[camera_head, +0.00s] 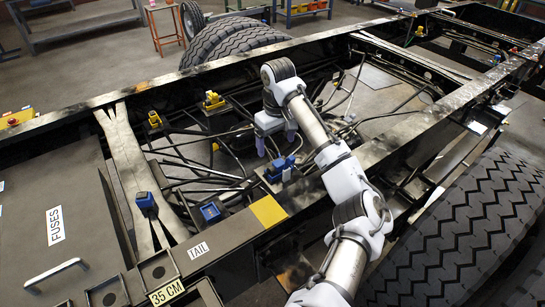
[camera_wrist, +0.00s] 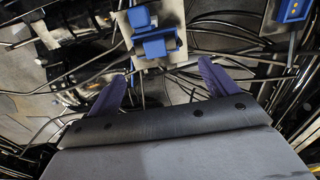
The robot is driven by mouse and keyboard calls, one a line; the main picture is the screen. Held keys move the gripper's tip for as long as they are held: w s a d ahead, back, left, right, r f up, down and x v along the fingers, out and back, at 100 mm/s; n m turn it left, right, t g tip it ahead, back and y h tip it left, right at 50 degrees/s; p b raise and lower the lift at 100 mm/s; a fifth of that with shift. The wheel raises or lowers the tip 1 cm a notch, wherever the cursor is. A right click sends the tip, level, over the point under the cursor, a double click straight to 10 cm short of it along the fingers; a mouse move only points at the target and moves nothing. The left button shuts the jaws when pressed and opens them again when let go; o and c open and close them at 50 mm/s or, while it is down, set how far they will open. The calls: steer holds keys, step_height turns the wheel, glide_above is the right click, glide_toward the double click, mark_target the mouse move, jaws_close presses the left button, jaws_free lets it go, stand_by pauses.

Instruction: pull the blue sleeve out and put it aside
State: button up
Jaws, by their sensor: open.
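A blue block-like part, which looks like the blue sleeve (camera_head: 280,169), sits on a light metal plate at the near rail of the chassis. In the wrist view the blue sleeve (camera_wrist: 156,42) is just beyond the fingertips, on its plate. My gripper (camera_head: 275,141) points down over the chassis bay, close to the blue part. In the wrist view my gripper (camera_wrist: 164,72) has its two purple fingers spread wide, with nothing between them. The lower side of the blue part is hidden.
A blue open-topped housing (camera_head: 210,212) and a blue block (camera_head: 145,200) stand to the left. Another blue part (camera_wrist: 293,10) shows at top right in the wrist view. Cables and thin pipes (camera_head: 205,165) crowd the bay. Yellow connectors (camera_head: 213,101) sit along the far rail.

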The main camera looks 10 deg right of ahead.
mark_target(279, 162)
steer(key=shift+s+d, duration=0.15)
steer(key=shift+d, duration=0.35)
steer(key=shift+f, duration=0.1)
steer(key=shift+f+b, duration=3)
steer(key=shift+f, duration=1.4)
